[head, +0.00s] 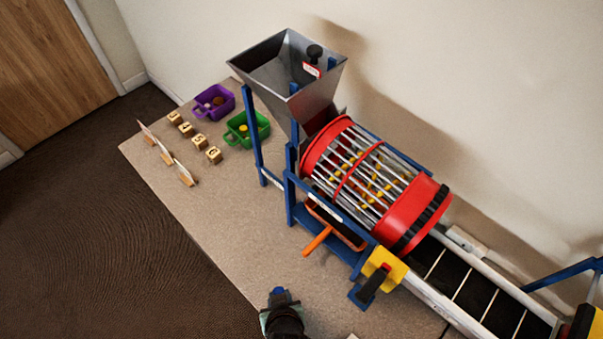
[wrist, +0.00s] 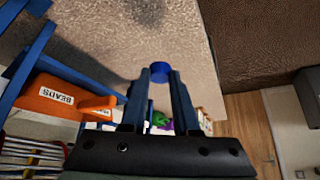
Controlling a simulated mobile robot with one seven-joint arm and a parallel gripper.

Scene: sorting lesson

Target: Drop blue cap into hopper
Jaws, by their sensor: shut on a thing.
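The blue cap (head: 279,291) is at the tip of my gripper (head: 281,299), near the bottom of the head view. In the wrist view the blue cap (wrist: 158,71) sits between the fingertips of my gripper (wrist: 159,78), which is shut on it. The hopper (head: 318,97) is a grey metal funnel, open at the top, on a blue frame above a red drum. It is up and to the right of my gripper in the head view, well apart from it. The hopper is not clearly seen in the wrist view.
A red barred drum (head: 413,213) and a conveyor (head: 450,275) stand right of the hopper. An orange tray marked BEADS (wrist: 85,98) is under the frame. The near left tabletop is clear.

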